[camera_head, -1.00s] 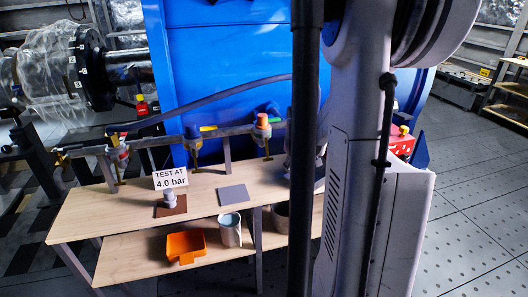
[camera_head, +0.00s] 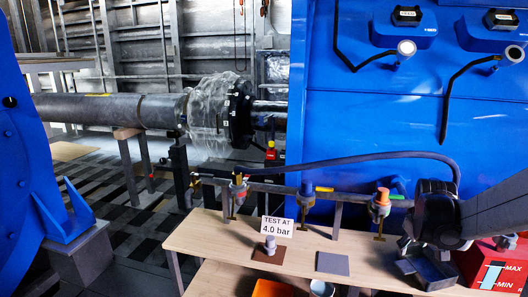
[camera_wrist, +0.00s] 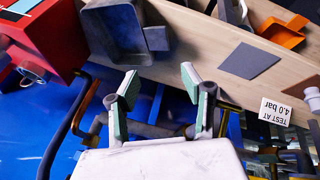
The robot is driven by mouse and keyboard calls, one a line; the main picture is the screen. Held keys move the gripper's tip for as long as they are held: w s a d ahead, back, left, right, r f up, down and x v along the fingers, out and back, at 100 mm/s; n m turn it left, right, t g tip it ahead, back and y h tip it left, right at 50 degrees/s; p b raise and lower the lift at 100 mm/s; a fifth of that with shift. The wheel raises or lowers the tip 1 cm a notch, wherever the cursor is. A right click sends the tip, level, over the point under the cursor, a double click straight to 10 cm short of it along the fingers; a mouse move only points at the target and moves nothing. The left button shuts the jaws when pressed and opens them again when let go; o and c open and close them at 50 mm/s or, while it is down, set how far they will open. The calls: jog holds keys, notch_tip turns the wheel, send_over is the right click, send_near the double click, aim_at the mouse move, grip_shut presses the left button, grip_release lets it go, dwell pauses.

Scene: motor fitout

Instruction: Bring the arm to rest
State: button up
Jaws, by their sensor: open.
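My gripper shows in the wrist view (camera_wrist: 159,80), its two green-padded fingers apart with nothing between them. In the head view, my arm comes in from the right, and its dark wrist is over the right end of the wooden bench (camera_head: 215,240). The fingers cannot be made out clearly there. A dark grey open container (camera_wrist: 115,40) lies beyond the fingertips in the wrist view. It also shows in the head view (camera_head: 425,275), below my wrist.
A red box (camera_head: 492,268) stands right of the container. A grey square (camera_head: 332,263), a brown pad (camera_head: 270,256) and a "TEST AT 4.0 bar" sign (camera_head: 277,227) are on the bench. A pipe rail with coloured valves (camera_head: 381,202) and a hose (camera_head: 380,156) run behind, before a blue housing (camera_head: 350,110).

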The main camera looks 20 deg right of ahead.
jog(key=a+r+t, duration=0.1)
jog(key=a+r, duration=0.2)
jog(key=a, duration=0.3)
jog(key=a+r, duration=0.3)
jog(key=a, duration=0.3)
jog(key=s+a+r+t+y, duration=0.1)
jog(key=s+a, duration=0.2)
jog(key=a, duration=0.5)
jog(key=s+a+r+y+p, duration=0.1)
jog(key=s+a, duration=0.3)
jog(key=a, duration=0.5)
jog(key=s+a+r+n+t+y+p, duration=0.1)
jog(key=s+a, duration=0.3)
jog(key=a, duration=0.5)
jog(key=shift+s+a+r+t+y, duration=0.2)
jog(key=shift+r+t+y, duration=0.1)
jog(key=shift+r, duration=0.25)
